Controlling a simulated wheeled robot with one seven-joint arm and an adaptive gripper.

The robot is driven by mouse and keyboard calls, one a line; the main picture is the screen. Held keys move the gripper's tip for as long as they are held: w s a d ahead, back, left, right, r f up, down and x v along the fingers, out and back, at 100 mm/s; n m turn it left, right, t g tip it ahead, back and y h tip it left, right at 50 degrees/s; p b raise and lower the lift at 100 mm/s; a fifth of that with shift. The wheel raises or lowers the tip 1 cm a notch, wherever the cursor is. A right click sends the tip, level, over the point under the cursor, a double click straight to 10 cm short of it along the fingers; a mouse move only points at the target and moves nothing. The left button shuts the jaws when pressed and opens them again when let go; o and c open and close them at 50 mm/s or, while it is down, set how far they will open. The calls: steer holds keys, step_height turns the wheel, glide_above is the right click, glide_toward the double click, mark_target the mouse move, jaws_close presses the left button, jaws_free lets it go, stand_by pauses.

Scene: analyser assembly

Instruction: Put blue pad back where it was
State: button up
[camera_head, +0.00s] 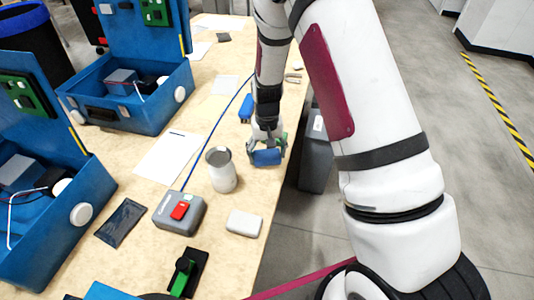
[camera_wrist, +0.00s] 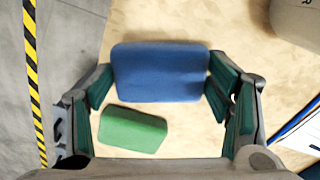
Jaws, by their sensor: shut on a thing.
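The blue pad (camera_wrist: 160,72) is a rounded block, held across its width between the two fingers of my gripper (camera_wrist: 160,88) in the wrist view. In the head view, the blue pad (camera_head: 266,158) shows at the tip of my gripper (camera_head: 267,146), near the table's right edge. I cannot tell whether it touches the table or is slightly above it. A green pad (camera_wrist: 132,130) lies on the table beside the blue one, between my fingers and nearer the palm; it is mostly hidden in the head view.
A grey box with a red switch (camera_head: 180,211) and a white block (camera_head: 244,223) are nearer the front. Another blue item (camera_head: 246,108) lies behind. Open blue cases (camera_head: 130,100) fill the left. A dark bin (camera_head: 316,150) stands beyond the edge.

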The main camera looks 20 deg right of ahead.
steer(key=shift+f, duration=0.2)
steer(key=shift+f, duration=0.1)
steer(key=o, duration=1.3)
